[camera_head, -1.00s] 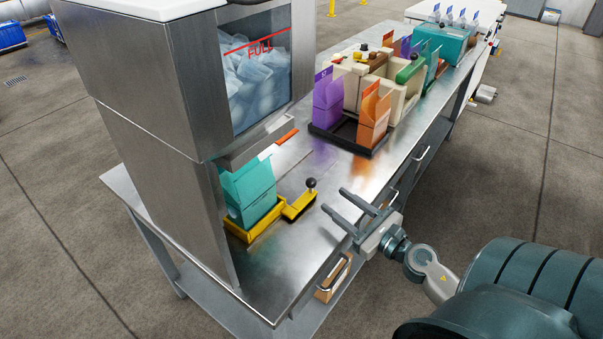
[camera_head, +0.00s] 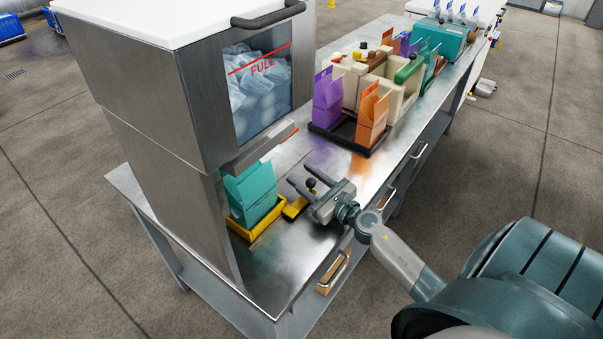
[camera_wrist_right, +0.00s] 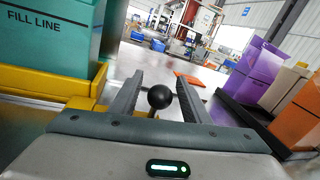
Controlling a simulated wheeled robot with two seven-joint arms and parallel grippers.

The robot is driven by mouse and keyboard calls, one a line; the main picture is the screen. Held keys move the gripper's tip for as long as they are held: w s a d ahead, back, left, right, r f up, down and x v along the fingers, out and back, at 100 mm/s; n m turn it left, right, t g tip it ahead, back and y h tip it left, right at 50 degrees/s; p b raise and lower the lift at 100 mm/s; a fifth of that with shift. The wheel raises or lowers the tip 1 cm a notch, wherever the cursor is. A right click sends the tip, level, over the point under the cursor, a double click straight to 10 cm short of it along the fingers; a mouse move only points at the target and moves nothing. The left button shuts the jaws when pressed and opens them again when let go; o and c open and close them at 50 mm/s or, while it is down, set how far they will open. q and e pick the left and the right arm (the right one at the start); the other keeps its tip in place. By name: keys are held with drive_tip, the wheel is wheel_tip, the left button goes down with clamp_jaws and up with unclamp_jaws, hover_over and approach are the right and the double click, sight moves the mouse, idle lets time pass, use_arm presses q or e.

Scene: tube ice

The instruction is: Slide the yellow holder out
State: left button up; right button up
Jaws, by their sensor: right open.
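The yellow holder (camera_head: 252,225) sits on the steel table at the foot of the ice dispenser, with a teal box (camera_head: 250,193) standing in it. Its yellow arm (camera_head: 295,208) reaches right to a post with a black ball knob (camera_head: 310,182). My right gripper (camera_head: 301,184) is open, its two fingers on either side of the knob. In the right wrist view the knob (camera_wrist_right: 160,97) shows between the two fingers, with no finger clearly touching it. The holder (camera_wrist_right: 50,82) and teal box marked "FILL LINE" (camera_wrist_right: 45,38) are at left there. My left gripper is not in view.
The ice dispenser (camera_head: 150,90), its window marked "FULL", stands over the holder. A black tray (camera_head: 335,134) with purple (camera_head: 326,100) and orange (camera_head: 373,115) boxes stands further back. Bare steel tabletop (camera_head: 285,250) lies in front of the holder.

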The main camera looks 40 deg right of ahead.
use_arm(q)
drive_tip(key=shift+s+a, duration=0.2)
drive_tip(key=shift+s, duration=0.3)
use_arm(e)
drive_tip(key=shift+w+a, duration=0.1)
drive_tip(key=shift+w, duration=0.5)
drive_tip(key=shift+c, duration=0.4)
clamp_jaws()
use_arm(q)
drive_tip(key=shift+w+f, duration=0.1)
